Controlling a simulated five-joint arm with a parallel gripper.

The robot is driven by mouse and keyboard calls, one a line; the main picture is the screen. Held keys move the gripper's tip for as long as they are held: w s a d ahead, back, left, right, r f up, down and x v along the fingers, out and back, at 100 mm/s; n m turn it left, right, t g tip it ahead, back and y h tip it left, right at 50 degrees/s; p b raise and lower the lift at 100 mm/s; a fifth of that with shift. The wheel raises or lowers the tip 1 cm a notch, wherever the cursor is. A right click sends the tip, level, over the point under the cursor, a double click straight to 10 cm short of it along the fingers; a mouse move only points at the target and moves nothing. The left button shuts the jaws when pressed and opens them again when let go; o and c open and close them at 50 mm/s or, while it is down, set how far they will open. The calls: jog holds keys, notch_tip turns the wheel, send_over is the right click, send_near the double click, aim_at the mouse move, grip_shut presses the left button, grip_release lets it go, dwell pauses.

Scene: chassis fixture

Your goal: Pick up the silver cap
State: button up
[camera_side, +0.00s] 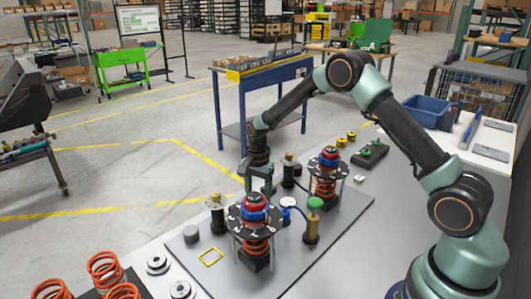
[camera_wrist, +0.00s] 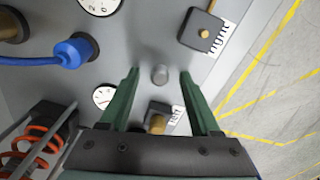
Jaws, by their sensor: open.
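The silver cap (camera_wrist: 160,75) is a small grey round piece on the grey plate. In the wrist view it shows between my two green fingertips, with clear gaps on both sides. I cannot tell how far below the fingertips it lies. My gripper (camera_side: 260,180) is open and empty, pointing down over the plate just behind the front spring assembly in the side view. I cannot make out the cap with certainty in the side view, where that assembly stands in front.
The front spring assembly (camera_side: 256,245) and a rear one (camera_side: 326,182) stand close to my gripper. A blue fitting with hose (camera_wrist: 72,48), a black block with a brass knob (camera_wrist: 204,34) and a white dial (camera_wrist: 103,96) surround the cap.

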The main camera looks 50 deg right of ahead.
grip_shut()
jog(key=shift+r, duration=0.2)
notch_tip(320, 180, up, 19)
jog(key=a+f, duration=0.2)
jog(key=f, duration=0.1)
jog(key=w+a+f, duration=0.1)
jog(key=a+f, duration=0.1)
jog(key=f, duration=0.2)
jog(key=w+a+f, duration=0.1)
jog(key=a+f, duration=0.1)
jog(key=f, duration=0.1)
jog(key=shift+a+f, duration=0.25)
jog(key=shift+f, duration=2)
